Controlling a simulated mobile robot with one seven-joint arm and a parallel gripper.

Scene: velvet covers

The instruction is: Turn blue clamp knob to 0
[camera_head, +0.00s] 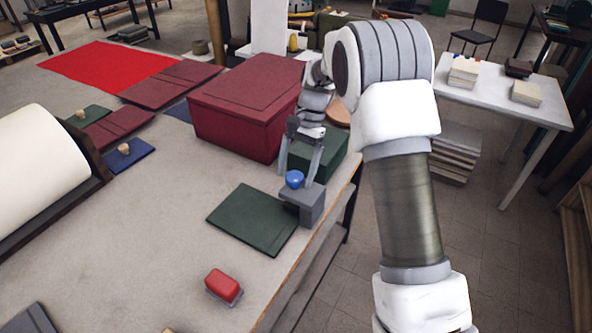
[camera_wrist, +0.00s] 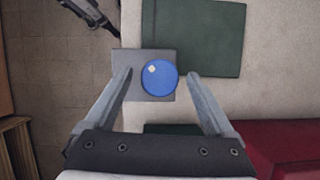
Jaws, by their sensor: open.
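The blue clamp knob (camera_head: 294,179) is a round blue cap on a grey clamp block (camera_head: 312,205) at the table's right edge. It also shows in the wrist view as a blue disc (camera_wrist: 161,80) with a small pale mark at its upper left. My gripper (camera_head: 298,172) is above the knob with its fingers pointing down. In the wrist view, the open fingers (camera_wrist: 158,75) stand on the left and right of the knob, with a gap on both sides. No numbers or scale can be read on the clamp.
A dark green cover (camera_head: 254,220) lies beside the clamp. A dark red box (camera_head: 245,105) and a green box (camera_head: 318,155) stand just behind. A red block (camera_head: 224,286) lies nearer on the table (camera_head: 130,260). The table's right edge drops to the floor.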

